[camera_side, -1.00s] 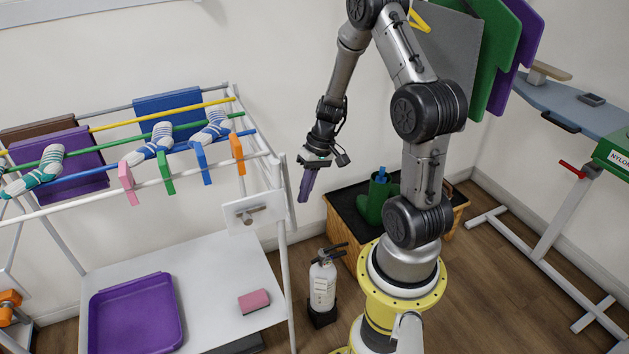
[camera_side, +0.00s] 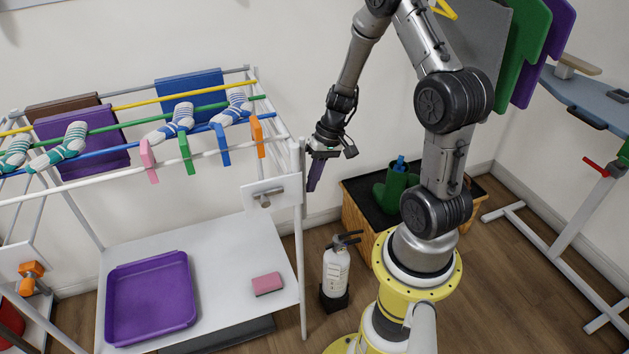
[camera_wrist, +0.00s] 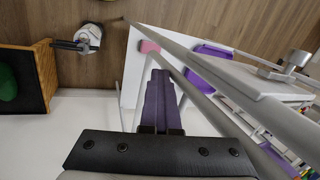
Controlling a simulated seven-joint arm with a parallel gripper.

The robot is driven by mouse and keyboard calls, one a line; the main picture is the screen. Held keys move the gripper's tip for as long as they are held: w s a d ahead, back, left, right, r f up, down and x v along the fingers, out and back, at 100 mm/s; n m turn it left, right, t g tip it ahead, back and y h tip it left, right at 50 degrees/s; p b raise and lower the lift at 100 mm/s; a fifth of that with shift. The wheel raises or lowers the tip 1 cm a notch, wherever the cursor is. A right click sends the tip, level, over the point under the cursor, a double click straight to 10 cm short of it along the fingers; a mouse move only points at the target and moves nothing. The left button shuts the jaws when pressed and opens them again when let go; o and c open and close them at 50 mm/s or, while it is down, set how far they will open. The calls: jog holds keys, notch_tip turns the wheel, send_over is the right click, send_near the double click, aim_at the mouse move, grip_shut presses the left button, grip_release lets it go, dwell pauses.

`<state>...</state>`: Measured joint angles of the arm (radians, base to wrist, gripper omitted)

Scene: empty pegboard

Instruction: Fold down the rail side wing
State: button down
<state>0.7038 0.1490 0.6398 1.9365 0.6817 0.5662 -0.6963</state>
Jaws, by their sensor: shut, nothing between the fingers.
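A white drying rack (camera_side: 205,152) stands on the left in the side view. Its right end has upright white posts (camera_side: 297,190) and a white plate with a metal knob (camera_side: 264,194). I cannot tell for certain which bars form the rail side wing, or its hinge. My gripper (camera_side: 314,182) points down just right of this end, its purple fingers shut and empty. In the wrist view, the fingers (camera_wrist: 160,88) are together beside long pale bars (camera_wrist: 205,70), and the knobbed plate (camera_wrist: 272,80) is to the right. Whether they touch the bars is unclear.
Socks (camera_side: 172,124) and coloured clips (camera_side: 184,155) hang on the rails. A purple tray (camera_side: 150,298) and pink sponge (camera_side: 267,284) lie on the lower shelf. A fire extinguisher (camera_side: 335,272) and wooden crate (camera_side: 357,225) with green boots (camera_side: 394,188) stand right of the rack.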

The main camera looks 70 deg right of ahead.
jog(key=shift+a, duration=0.1)
jog(key=s+d+r, duration=0.5)
jog(key=d+r, duration=0.2)
jog(key=r, duration=0.2)
jog(key=a+r+n+h, duration=0.2)
jog(key=a+r+n, duration=0.2)
jog(key=a+r, duration=0.75)
jog(key=s+a+r+n+t+h, duration=0.1)
jog(key=s+a+r+n+t, duration=0.2)
jog(key=s+a, duration=0.4)
jog(key=a, duration=0.3)
jog(key=shift+s+r, duration=0.15)
jog(key=shift+r, duration=0.1)
